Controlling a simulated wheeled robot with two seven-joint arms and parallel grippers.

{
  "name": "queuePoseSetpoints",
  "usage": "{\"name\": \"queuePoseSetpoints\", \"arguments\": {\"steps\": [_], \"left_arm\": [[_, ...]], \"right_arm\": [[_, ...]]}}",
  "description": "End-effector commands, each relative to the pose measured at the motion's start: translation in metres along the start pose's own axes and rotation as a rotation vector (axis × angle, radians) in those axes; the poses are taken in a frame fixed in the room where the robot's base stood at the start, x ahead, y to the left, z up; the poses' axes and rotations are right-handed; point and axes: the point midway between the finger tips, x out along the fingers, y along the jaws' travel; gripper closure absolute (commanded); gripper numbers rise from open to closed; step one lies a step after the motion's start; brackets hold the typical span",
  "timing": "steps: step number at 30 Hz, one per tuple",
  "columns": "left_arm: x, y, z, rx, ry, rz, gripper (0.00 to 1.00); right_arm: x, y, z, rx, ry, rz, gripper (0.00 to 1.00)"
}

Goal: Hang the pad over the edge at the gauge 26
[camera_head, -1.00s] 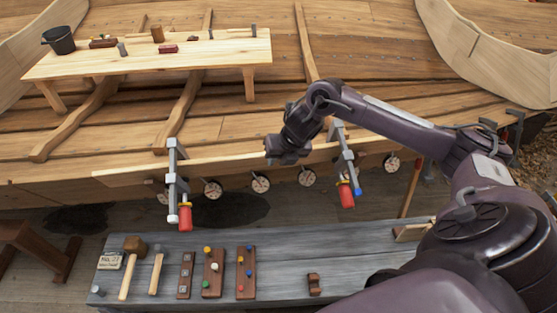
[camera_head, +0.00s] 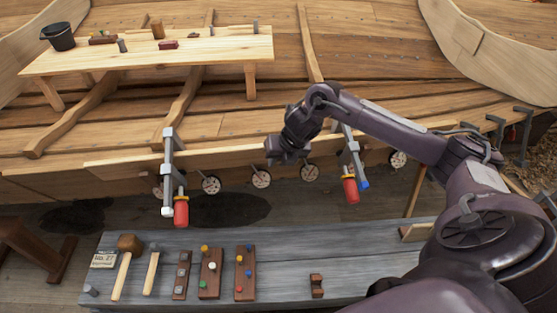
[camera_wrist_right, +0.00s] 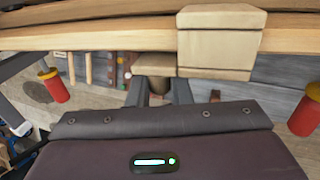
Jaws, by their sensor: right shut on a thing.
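The pad looks to be the pale wooden block (camera_wrist_right: 220,52) in the right wrist view, at the long pale plank edge (camera_wrist_right: 90,38). Its upper part overlaps the plank and a lower pale piece juts toward my jaws. I cannot tell whether it rests on the edge. My right gripper (camera_wrist_right: 158,98) is shut on the pad's brown grip part. In the head view this gripper (camera_head: 287,153) is at the plank edge and hides the pad. Round dial gauges (camera_head: 261,178) hang below the edge on both sides of it; their numbers are unreadable. My left gripper is out of view.
Grey clamps with red handles stand on the edge left (camera_head: 169,170) and right (camera_head: 352,165) of my gripper. A grey bench (camera_head: 345,247) in front carries mallets, peg boards and a small brown block (camera_head: 316,285). A pale table (camera_head: 220,48) stands behind.

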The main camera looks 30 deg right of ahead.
Motion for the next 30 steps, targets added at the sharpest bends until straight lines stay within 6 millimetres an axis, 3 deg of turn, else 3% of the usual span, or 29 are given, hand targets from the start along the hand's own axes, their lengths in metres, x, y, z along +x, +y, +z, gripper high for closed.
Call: {"name": "queuePoseSetpoints", "arguments": {"steps": [16, 17, 22, 30], "left_arm": [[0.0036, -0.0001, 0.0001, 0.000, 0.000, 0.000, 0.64], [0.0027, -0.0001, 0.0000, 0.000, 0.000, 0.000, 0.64], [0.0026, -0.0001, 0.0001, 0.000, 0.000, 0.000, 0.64], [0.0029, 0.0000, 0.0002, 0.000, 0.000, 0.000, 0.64]], "right_arm": [[0.0037, -0.0010, 0.0001, 0.000, 0.000, 0.000, 1.00], [0.0029, -0.0008, 0.0003, 0.000, -0.001, 0.000, 0.78], [0.0028, -0.0008, 0.0001, 0.000, 0.000, 0.000, 0.56], [0.0021, -0.0010, 0.0000, 0.000, 0.000, 0.000, 0.56]]}}
